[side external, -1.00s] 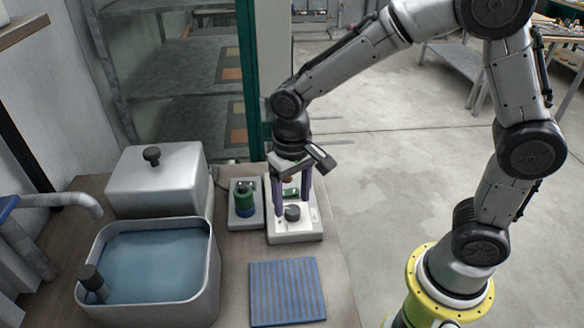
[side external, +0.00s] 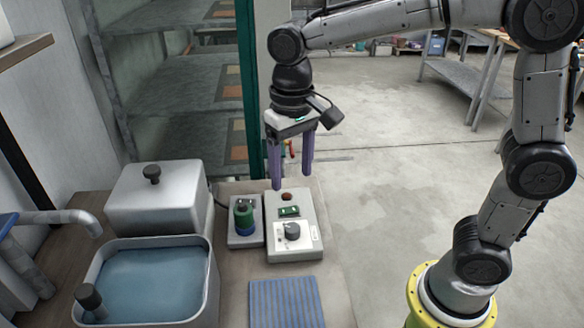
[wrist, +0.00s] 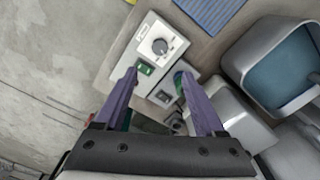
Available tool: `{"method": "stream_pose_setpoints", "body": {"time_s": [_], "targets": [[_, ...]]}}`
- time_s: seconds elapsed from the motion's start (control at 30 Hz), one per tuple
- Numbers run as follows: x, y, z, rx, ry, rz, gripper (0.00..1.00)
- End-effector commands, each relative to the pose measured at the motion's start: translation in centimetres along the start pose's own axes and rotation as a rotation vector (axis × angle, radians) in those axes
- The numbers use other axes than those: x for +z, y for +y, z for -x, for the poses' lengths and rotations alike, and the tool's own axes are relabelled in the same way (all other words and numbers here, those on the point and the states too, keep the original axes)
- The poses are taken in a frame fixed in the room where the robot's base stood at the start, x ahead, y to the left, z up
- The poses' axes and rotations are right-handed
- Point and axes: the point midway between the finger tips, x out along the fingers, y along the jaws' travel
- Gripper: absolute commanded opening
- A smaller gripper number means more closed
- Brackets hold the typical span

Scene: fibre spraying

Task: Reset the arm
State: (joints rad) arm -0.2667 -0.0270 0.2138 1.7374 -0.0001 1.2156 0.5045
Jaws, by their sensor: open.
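My gripper (side external: 291,184) has two purple fingers, spread apart with nothing between them. It hangs pointing down above the far end of the white control box (side external: 312,225), clear of it. The box carries a dark knob (side external: 292,231), a green switch and a reddish-brown button. In the wrist view my gripper (wrist: 162,72) shows both fingers apart, with the box's knob (wrist: 160,46) and green switch (wrist: 146,69) beyond the tips.
A small grey box with a green and blue cylinder (side external: 243,219) stands left of the control box. A water basin (side external: 150,282), a lidded metal box (side external: 155,203) and a blue striped mat (side external: 286,303) share the bench. A green post (side external: 246,85) stands behind. Open floor lies right.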

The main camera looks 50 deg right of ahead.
Motion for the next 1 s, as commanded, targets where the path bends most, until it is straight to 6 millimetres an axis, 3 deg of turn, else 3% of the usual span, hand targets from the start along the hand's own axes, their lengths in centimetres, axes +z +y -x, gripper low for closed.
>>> {"method": "stream_pose_setpoints", "body": {"time_s": [0.1, 0.23, 0.47, 0.57, 0.73, 0.9, 1.0], "targets": [[-0.1, 0.3, 0.3, -0.005, 0.009, -0.011, 0.71], [0.4, 2.0, 2.7, -0.036, 0.069, -0.047, 0.71], [5.9, 7.8, 5.8, -0.097, 0.236, -0.085, 0.71], [8.7, 9.8, 5.5, -0.109, 0.318, -0.054, 0.71], [12.8, 12.2, 3.3, -0.099, 0.440, 0.045, 0.71], [14.2, 12.7, 0.5, -0.070, 0.472, 0.174, 0.71], [13.9, 12.6, 0.5, -0.060, 0.488, 0.224, 0.71]]}}
